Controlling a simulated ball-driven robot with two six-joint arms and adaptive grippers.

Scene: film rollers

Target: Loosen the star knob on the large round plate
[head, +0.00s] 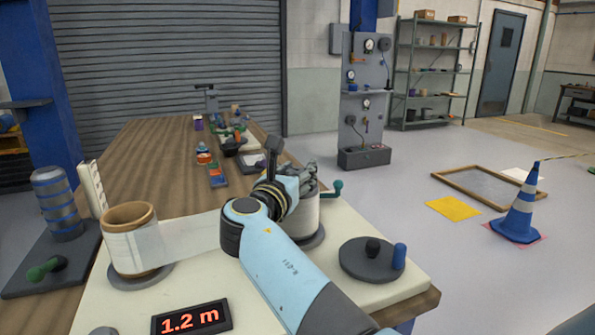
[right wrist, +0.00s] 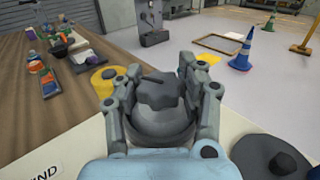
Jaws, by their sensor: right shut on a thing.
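My right gripper (head: 298,180) reaches over the right-hand film roller (head: 306,214) at the far side of the cream board. In the right wrist view its two fingers (right wrist: 160,88) are closed around a dark grey star knob (right wrist: 158,96), one finger on each side. A rounded grey surface (right wrist: 160,128) shows below the knob; my gripper hides part of it. In the head view the knob is mostly hidden by the gripper. My left gripper is not in view.
A wooden-topped roller (head: 130,240) with film stands left on the cream board. A dark disc (head: 358,262) with a blue handle (head: 399,256) lies right, near the board's edge. A "1.2 m" display (head: 191,317) sits in front. A green-handled crank (head: 333,189) is beside the right roller.

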